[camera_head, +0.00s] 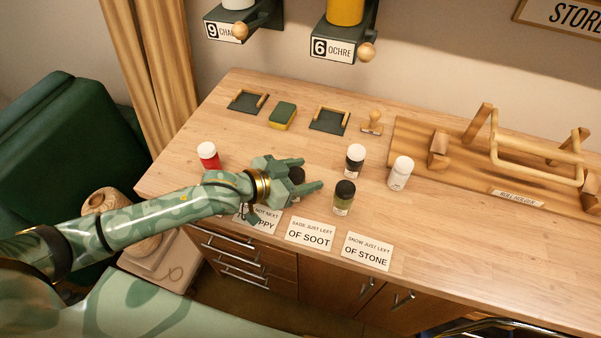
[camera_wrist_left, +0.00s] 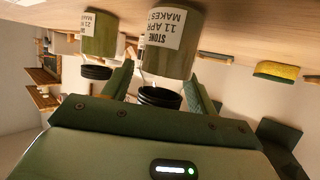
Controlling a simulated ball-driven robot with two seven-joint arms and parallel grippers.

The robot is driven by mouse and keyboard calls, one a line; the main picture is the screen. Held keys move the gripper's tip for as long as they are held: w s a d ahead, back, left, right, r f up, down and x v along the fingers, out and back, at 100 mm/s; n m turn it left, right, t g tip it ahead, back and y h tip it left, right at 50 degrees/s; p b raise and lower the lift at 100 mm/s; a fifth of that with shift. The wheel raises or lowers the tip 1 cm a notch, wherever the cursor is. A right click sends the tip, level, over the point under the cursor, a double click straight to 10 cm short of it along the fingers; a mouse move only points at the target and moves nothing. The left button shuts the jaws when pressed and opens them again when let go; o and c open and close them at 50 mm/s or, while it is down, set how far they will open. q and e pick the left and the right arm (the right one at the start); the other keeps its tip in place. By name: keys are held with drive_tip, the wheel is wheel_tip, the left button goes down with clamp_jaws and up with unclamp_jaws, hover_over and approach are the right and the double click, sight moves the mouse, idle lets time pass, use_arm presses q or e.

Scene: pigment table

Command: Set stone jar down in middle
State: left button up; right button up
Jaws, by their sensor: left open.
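The stone jar (camera_wrist_left: 172,45), grey-green with a dark cap and a label reading STONE, stands upright on the table between the fingers of my left gripper (camera_wrist_left: 165,88). The wrist view is upside down. In the head view my left gripper (camera_head: 308,176) is open around the jar's dark cap (camera_head: 297,174), and it hides most of the jar. A green jar with a dark cap (camera_head: 343,198) stands just right of the gripper; it also shows in the wrist view (camera_wrist_left: 100,35). My right gripper is not in view.
A red jar (camera_head: 208,156) stands to the left, a dark jar with white cap (camera_head: 355,162) and a white jar (camera_head: 399,175) to the right. Note cards (camera_head: 309,234) lie along the front edge. A sponge (camera_head: 283,116) and a wooden rack (camera_head: 540,165) are behind.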

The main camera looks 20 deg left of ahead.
use_arm(q)
drive_tip(key=shift+r, duration=0.2)
drive_tip(key=p+v, duration=0.2)
drive_tip(key=v, duration=1)
drive_tip(key=shift+p, duration=0.3)
